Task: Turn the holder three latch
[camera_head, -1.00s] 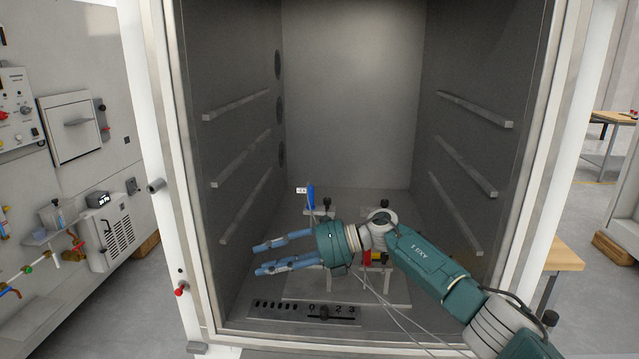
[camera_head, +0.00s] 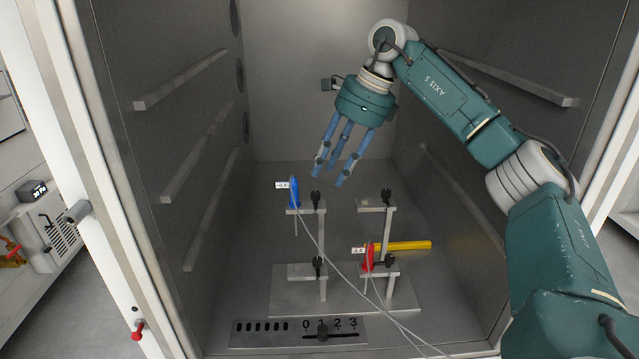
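A fixture with a grey base plate (camera_head: 283,305) stands on the chamber floor. It carries several holders, each with a black latch: back left (camera_head: 316,198), back right (camera_head: 386,196), front left (camera_head: 318,264) and front right (camera_head: 388,262). I cannot tell which is holder three. A blue clip (camera_head: 294,192) sits on the back left holder, and a red clip (camera_head: 368,258) sits at the front right one. My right gripper (camera_head: 329,174) hangs above the fixture, fingers pointing down, spread and empty, apart from the latches. My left gripper is not in view.
A yellow bar (camera_head: 410,245) lies behind the front right holder. Thin cables (camera_head: 348,279) run from the clips to the lower right. A panel marked 0 to 3 (camera_head: 350,333) is in front. Rails (camera_head: 185,80) line the chamber walls.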

